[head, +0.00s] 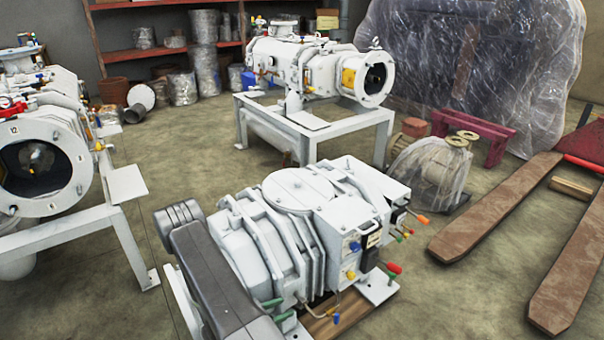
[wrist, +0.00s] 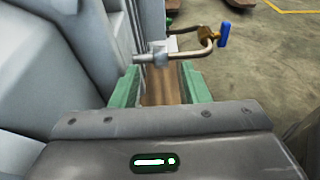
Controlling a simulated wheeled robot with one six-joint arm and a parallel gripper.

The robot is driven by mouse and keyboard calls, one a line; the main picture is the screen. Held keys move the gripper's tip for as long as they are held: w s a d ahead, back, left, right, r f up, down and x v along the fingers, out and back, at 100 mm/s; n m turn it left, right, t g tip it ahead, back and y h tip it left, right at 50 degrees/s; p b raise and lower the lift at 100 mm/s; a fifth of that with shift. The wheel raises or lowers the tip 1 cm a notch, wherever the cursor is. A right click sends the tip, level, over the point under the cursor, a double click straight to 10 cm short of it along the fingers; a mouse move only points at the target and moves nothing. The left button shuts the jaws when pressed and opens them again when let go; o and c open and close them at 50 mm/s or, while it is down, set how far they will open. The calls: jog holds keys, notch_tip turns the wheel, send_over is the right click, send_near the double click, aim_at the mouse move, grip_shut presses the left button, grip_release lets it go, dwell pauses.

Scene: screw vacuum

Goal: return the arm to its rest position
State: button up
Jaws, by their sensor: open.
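My gripper (wrist: 162,84) shows in the wrist view with its two green fingers apart and nothing held between them. A brownish strip shows through the gap. A metal pipe fitting (wrist: 158,54) with a bent brass valve (wrist: 207,38) and a blue handle (wrist: 224,34) lies just beyond the fingertips; I cannot tell whether they touch. Pale machine casing (wrist: 50,60) fills the left side. In the head view my grey arm hangs low at the front, beside the near white vacuum pump (head: 300,220).
The near pump stands on a wooden base (head: 335,322), with coloured handles such as a red one (head: 394,268). Another machine (head: 40,160) stands left, and one on a white frame (head: 310,65) behind. Brown pallet forks (head: 495,205) lie right. Some floor between is clear.

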jog(key=shift+b+x, duration=0.65)
jog(key=shift+x, duration=2.7)
jog(key=shift+s, duration=0.1)
jog(key=p+v, duration=0.3)
jog(key=v, duration=1.1)
jog(key=b+x, duration=0.3)
jog(key=x, duration=1.1)
jog(key=shift+d+f, duration=0.15)
jog(key=shift+d, duration=0.05)
jog(key=shift+a+f+h+b, duration=0.15)
jog(key=shift+f+h+b, duration=0.15)
jog(key=shift+b, duration=0.15)
jog(key=shift+s+a+f+t+h+b, duration=0.15)
jog(key=shift+t+h+b, duration=0.65)
jog(key=shift+h+b, duration=0.1)
jog(key=p, duration=0.3)
send_near(299, 303)
jog(key=shift+r+v, duration=0.1)
jog(key=shift+v, duration=1.05)
jog(key=shift+r+v, duration=0.15)
jog(key=shift+v, duration=1.05)
